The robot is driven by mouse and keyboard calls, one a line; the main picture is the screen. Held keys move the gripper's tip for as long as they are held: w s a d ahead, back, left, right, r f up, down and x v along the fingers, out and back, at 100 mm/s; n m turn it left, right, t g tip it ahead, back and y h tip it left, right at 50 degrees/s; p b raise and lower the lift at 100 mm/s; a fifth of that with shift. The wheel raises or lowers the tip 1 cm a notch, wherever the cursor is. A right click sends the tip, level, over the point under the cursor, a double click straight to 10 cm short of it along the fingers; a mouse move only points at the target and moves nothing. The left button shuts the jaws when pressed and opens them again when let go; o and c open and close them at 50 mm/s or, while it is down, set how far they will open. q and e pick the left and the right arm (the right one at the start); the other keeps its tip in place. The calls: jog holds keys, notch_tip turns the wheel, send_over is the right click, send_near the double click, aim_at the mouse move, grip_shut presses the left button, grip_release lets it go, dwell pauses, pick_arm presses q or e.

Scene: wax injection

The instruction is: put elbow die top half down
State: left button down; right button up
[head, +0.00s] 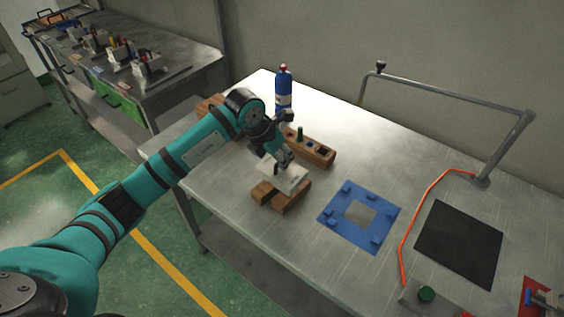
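The elbow die top half (291,182), a pale grey-white block, is at the two wooden blocks (291,200) on the metal table. It is over their back part; I cannot tell whether it touches them or hangs just above. My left gripper (284,161) reaches down from the upper left with its fingers at the die half's back edge and appears shut on it. The fingertips are small and partly hidden. My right gripper is not in view.
Behind stand a wooden holder (318,152) with small tools and a blue bottle (283,90). To the right are a blue frame (335,214), a black mat (459,243), an orange cable (416,212) and a bent metal pipe (450,99).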

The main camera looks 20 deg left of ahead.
pick_arm(q)
jog(key=shift+f+p, duration=0.5)
jog(key=shift+f, duration=0.65)
jog(key=shift+f+b, duration=0.65)
jog(key=shift+b, duration=0.05)
jog(key=c, duration=1.5)
grip_release()
jog(key=shift+s, duration=0.1)
jog(key=shift+r+p, duration=0.55)
jog(key=shift+p, duration=0.1)
jog(key=shift+b+v, duration=1.45)
jog(key=shift+v, duration=4.55)
jog(key=shift+d, duration=0.1)
